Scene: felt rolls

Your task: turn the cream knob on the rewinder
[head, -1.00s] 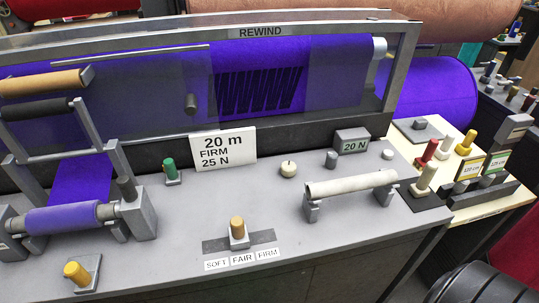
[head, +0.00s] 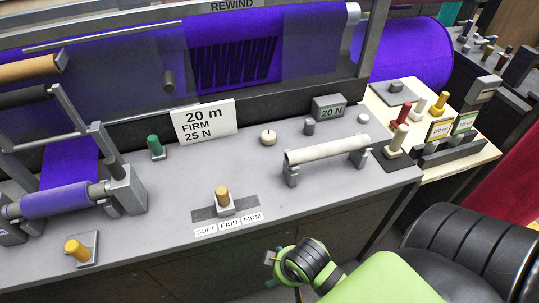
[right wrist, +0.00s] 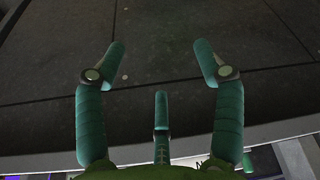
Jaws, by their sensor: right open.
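The cream knob (head: 268,137) is a small round knob with a dark mark on top. It sits on the grey deck of the rewinder (head: 345,195), right of the "20 m FIRM 25 N" card (head: 205,121). My right gripper (head: 271,258) is low in the head view, in front of the deck's front edge and well apart from the knob. In the right wrist view the right gripper (right wrist: 160,55) is open and empty, its green fingers spread over a dark surface. The knob cannot be made out there. My left gripper is not in view.
A pale roller on brackets (head: 328,149) stands right of the knob, near the front. A grey post (head: 309,127) and the "20 N" box (head: 328,107) are close behind. A tan-topped lever (head: 222,196) and green-topped peg (head: 155,146) stand to the left.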

